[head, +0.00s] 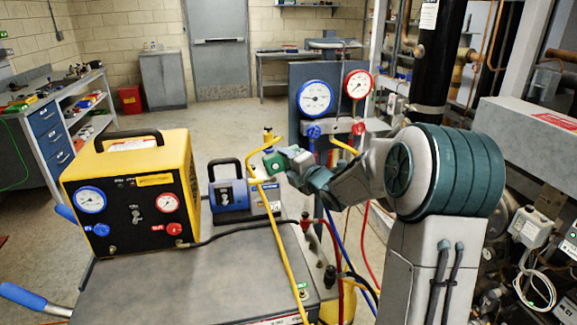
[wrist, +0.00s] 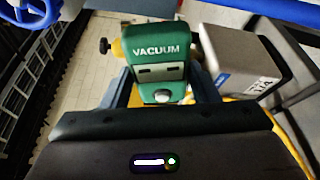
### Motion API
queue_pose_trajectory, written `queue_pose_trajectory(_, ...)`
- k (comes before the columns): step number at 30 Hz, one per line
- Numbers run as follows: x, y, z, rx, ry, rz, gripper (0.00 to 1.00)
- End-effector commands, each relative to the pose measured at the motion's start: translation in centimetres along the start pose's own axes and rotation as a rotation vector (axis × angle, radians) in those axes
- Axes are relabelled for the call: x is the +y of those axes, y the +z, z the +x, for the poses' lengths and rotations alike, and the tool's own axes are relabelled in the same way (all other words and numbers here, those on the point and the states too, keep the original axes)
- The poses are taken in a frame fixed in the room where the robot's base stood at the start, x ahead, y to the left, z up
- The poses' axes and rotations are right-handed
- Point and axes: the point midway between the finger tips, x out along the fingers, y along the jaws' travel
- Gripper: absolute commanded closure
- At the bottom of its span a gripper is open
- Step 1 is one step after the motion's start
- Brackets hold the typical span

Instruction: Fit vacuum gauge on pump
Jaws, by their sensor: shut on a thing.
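In the head view the green gauge (head: 273,162) is held in the air at the end of my arm, close to a yellow hose. The pump, a small blue and grey unit with a black handle (head: 230,192), stands on the cart, below and left of the gauge. Whether the gauge touches anything is hard to tell.
A yellow machine with two dials (head: 130,190) stands on the grey cart (head: 210,285). The yellow hose (head: 270,215) runs down beside the pump. A gauge manifold (head: 335,128) with blue and red dials is behind my gripper. Pipes and equipment crowd the right.

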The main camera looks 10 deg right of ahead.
Motion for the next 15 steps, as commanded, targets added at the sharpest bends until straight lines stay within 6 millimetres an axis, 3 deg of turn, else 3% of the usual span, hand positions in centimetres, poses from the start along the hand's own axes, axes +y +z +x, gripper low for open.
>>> queue_pose_trajectory(7,0.03,-0.05,-0.04,0.001,0.000,0.000,0.66)
queue_pose_trajectory(8,0.02,-0.06,-0.04,0.002,0.000,0.000,0.43)
queue_pose_trajectory(10,0.02,-0.06,-0.05,0.002,0.000,0.000,0.23)
queue_pose_trajectory(15,0.00,-0.05,-0.05,0.001,-0.001,0.001,0.20)
